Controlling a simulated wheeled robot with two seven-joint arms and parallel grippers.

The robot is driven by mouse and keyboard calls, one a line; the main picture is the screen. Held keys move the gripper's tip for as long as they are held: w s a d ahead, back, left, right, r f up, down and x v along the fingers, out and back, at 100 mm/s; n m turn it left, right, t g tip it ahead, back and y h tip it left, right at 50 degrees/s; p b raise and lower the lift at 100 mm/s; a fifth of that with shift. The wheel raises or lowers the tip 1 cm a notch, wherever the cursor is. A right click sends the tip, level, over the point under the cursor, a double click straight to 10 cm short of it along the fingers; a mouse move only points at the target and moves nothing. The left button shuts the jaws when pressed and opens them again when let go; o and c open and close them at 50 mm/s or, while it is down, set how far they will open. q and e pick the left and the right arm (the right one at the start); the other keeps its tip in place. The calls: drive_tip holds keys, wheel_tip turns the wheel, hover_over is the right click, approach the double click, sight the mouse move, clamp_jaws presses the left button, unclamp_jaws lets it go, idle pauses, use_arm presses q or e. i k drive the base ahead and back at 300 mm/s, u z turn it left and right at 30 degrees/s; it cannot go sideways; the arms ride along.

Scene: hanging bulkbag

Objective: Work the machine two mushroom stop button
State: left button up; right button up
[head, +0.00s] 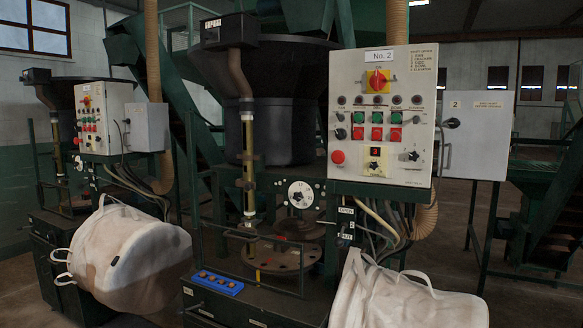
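The control panel marked "No. 2" (425,85) stands upright at centre right in the head view. A round red mushroom button (338,157) sits at the panel's lower left and is unobstructed. I cannot tell whether it is pressed in or out. Above and to its right are green buttons (358,118) over red buttons (377,133). A red rotary switch on a yellow plate (378,80) is near the top. Neither of my grippers is in view.
A similar panel (91,120) is on the machine at far left. White bulk bags (135,260) and (400,300) bulge at the front. A dial (300,194) and a blue button tray (217,282) are below and left of the panel.

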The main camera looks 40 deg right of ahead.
sight(338, 157)
drive_tip(key=u, duration=0.5)
drive_tip(key=i, duration=0.95)
drive_tip(key=z, duration=0.5)
drive_tip(key=i, duration=1)
drive_tip(key=z, duration=1.1)
